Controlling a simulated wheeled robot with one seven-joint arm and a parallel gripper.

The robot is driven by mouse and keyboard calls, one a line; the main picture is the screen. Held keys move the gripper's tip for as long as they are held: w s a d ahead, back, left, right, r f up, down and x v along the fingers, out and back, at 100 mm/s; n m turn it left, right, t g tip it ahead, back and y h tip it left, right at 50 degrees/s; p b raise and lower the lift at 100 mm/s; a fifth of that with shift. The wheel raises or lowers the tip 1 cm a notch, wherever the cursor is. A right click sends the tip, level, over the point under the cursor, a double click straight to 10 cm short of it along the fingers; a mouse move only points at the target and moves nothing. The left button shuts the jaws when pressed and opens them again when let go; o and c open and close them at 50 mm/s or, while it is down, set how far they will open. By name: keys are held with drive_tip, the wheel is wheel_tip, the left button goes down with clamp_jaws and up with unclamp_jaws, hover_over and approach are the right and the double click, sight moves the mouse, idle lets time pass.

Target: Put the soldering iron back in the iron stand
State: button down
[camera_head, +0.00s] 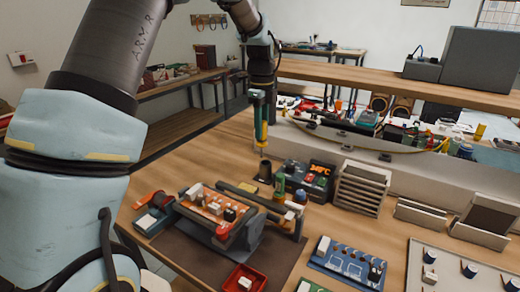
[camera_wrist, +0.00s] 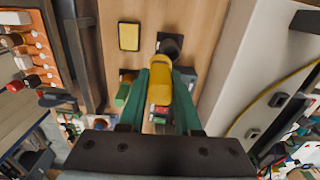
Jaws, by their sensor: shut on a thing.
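The soldering iron (camera_head: 262,132) has a yellow handle and hangs roughly upright, tip down, in my gripper (camera_head: 259,100). My gripper is shut on it. In the wrist view the yellow iron (camera_wrist: 159,78) lies between the two green fingers (camera_wrist: 160,92). The iron stand (camera_head: 265,171) looks like a small black cup on the table, just below the iron's tip in the head view. In the wrist view the dark stand (camera_wrist: 171,42) shows just beyond the iron's end. The tip seems above the stand and apart from it; exact alignment is hard to tell.
A soldering station with a lit display (camera_head: 322,169) and a green bottle (camera_head: 279,184) stand right of the stand. A yellow pad (camera_wrist: 129,36) lies beside it. A board holder (camera_head: 215,208) is in front. A pale raised ledge (camera_head: 340,143) runs behind.

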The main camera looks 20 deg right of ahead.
sight(266, 145)
drive_tip(key=shift+w+d+f+b, duration=0.25)
drive_tip(key=shift+f+b, duration=0.5)
drive_tip(key=shift+f, duration=0.4)
drive_tip(key=shift+w+d+f+b, duration=0.1)
drive_tip(key=shift+d+f+b, duration=0.25)
drive_tip(key=shift+f+b, duration=0.6)
drive_tip(key=shift+w+d+f+b, duration=0.25)
drive_tip(key=shift+f+b, duration=0.25)
drive_tip(key=shift+f, duration=0.9)
drive_tip(key=c, duration=0.5)
unclamp_jaws()
drive_tip(key=shift+o, duration=0.2)
drive_tip(key=o, duration=0.5)
drive_tip(key=shift+c, duration=0.2)
